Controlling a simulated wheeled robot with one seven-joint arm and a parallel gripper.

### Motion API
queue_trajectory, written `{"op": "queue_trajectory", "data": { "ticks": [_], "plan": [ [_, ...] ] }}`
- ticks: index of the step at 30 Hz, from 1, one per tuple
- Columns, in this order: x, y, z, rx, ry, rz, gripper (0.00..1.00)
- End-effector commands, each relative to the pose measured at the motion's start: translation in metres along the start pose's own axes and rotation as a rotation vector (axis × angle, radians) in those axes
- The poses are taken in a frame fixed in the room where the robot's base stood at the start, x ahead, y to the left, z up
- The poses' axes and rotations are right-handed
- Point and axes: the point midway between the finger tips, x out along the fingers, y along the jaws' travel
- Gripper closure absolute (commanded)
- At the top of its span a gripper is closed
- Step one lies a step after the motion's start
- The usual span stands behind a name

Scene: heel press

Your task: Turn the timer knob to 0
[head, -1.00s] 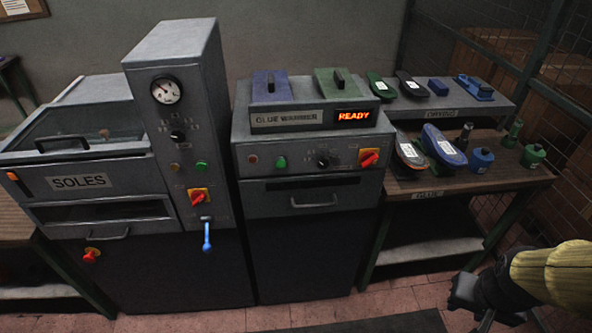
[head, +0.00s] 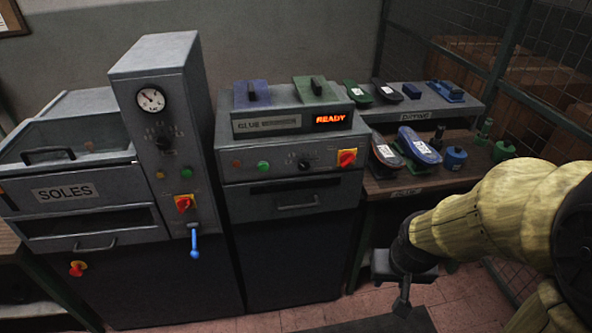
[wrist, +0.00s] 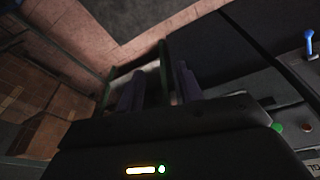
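Two black knobs with dial marks show in the head view. One knob (head: 163,142) is on the tall column of the SOLES press (head: 150,70), below a round gauge. The other knob (head: 304,164) is on the front panel of the GLUE WARMER (head: 235,170), between a green button and a red switch. Their labels are too small to read, so I cannot tell which is the timer or its setting. My gripper (head: 403,292) hangs low at the right, apart from both machines. In the wrist view its two fingers (wrist: 158,90) stand apart with nothing between them.
A blue-handled lever (head: 194,246) sticks out below the press's red switch (head: 184,204). Shelves (head: 400,192) with shoes and pots stand right of the warmer, behind my arm. A wire-mesh fence (head: 490,90) bounds the right side. Floor in front is open.

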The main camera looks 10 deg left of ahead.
Motion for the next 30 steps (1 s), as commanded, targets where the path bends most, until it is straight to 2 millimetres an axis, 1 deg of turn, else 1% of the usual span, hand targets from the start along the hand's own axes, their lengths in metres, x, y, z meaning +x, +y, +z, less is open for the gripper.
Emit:
{"op": "queue_trajectory", "data": {
  "ticks": [4,5,7,8,11,14,17,21,24,30],
  "plan": [
    [0.000,0.000,0.000,0.000,0.000,0.000,0.64],
    [0.000,0.000,0.000,0.000,0.000,0.000,0.60],
    [0.001,0.000,-0.001,-0.002,0.003,0.000,0.46],
    [0.001,-0.001,-0.002,-0.005,0.007,0.000,0.43],
    [0.007,-0.003,-0.012,-0.025,0.036,-0.002,0.43],
    [0.018,-0.010,-0.031,-0.067,0.097,-0.009,0.43],
    [0.033,-0.022,-0.057,-0.125,0.189,-0.023,0.43],
    [0.054,-0.045,-0.095,-0.209,0.339,-0.054,0.43],
    [0.067,-0.063,-0.119,-0.260,0.450,-0.082,0.43],
    [0.084,-0.100,-0.156,-0.324,0.676,-0.142,0.43]
  ]
}}
